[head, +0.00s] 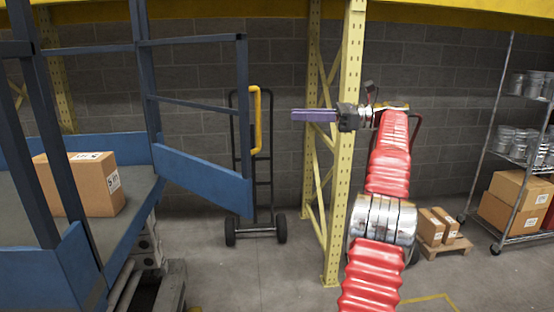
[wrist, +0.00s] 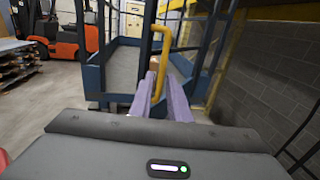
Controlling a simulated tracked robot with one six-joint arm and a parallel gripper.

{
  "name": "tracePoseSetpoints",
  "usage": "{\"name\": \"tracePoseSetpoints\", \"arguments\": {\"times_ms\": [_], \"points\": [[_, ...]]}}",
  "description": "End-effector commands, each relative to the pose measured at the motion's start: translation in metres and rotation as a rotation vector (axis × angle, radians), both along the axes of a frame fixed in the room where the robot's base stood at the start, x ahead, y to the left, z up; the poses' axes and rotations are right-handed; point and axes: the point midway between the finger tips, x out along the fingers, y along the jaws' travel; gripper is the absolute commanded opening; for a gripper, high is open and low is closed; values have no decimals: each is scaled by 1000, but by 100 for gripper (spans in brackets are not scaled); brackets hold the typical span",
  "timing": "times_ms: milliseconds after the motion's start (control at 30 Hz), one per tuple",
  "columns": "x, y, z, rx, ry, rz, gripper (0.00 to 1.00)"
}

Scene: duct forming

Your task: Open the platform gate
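The blue platform gate (head: 203,178) stands swung out at an angle from its post, and the edge of the platform deck (head: 139,190) beside it is unbarred. A yellow handle (head: 255,120) is at the gate's free end; it also shows in the wrist view (wrist: 160,48), just beyond the fingertips. My gripper (head: 296,115) points left with its purple fingers to the right of the handle, apart from it. In the wrist view my gripper (wrist: 163,82) has a gap between its fingers and holds nothing.
A cardboard box (head: 85,185) sits on the platform. A hand truck (head: 262,200) stands behind the gate's end. A yellow rack post (head: 343,170) is close by my arm. A shelf (head: 510,140) with cans and boxes stands right. An orange forklift (wrist: 68,38) shows in the wrist view.

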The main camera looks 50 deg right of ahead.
Motion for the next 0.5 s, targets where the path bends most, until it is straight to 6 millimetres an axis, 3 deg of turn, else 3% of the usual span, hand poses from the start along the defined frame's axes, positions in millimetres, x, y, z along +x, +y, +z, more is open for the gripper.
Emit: {"name": "tracePoseSetpoints", "arguments": {"times_ms": [200,500], "points": [[2,36,39,-35,-15,24,0],[7,87,68,72,-26,34,0]]}}
